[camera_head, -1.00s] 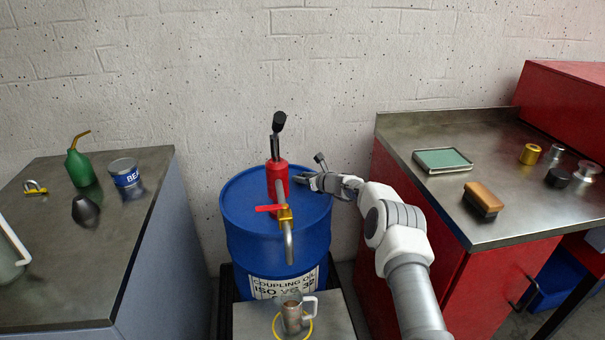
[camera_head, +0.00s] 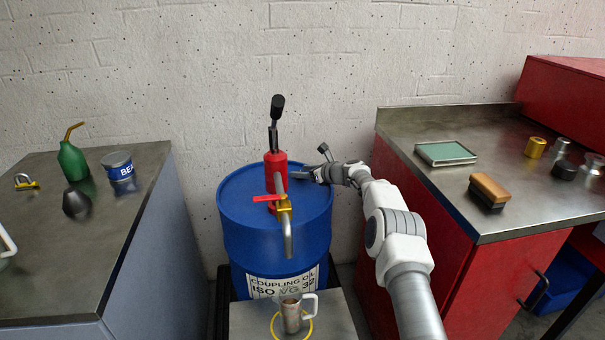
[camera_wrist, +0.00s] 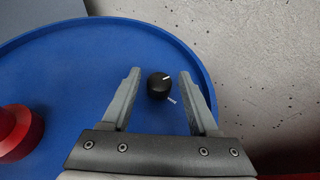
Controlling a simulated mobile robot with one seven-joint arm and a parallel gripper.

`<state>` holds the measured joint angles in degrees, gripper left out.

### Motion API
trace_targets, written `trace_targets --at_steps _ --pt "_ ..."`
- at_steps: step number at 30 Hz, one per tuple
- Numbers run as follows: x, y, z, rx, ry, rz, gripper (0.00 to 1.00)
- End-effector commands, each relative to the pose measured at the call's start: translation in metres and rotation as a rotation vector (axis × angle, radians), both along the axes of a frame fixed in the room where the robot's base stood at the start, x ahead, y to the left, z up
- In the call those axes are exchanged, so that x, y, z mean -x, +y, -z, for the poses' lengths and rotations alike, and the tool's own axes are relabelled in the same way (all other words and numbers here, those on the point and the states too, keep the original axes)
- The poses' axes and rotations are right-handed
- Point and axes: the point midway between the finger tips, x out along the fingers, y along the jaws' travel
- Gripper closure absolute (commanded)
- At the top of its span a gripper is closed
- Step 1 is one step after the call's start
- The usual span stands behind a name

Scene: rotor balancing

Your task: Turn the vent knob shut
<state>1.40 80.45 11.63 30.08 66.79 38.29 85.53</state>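The vent knob (camera_wrist: 159,86) is a small black knob with a white pointer line, on the blue drum top (camera_wrist: 70,50) in the wrist view. A small white marking lies on the drum top just beside it. My gripper (camera_wrist: 165,85) is open, its two fingers on either side of the knob with gaps showing on both sides. Whether the fingertips are down at the knob's height I cannot tell. In the head view my gripper (camera_head: 304,174) is over the right part of the blue drum (camera_head: 240,235), and the knob is not clearly visible there.
A metal jug (camera_head: 291,316) stands below the spout. A red cabinet (camera_head: 500,285) is to the right. The wall is close behind.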

Motion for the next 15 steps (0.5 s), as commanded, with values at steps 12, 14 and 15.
trace_targets --at_steps 12,14,15 --pt "0.0011 -0.0026 0.0019 0.000 0.004 0.003 0.31" --pt "0.0020 -0.0049 0.0007 0.000 0.005 0.005 0.31" --pt "0.0029 -0.0069 -0.0004 -0.001 0.005 0.005 0.31"
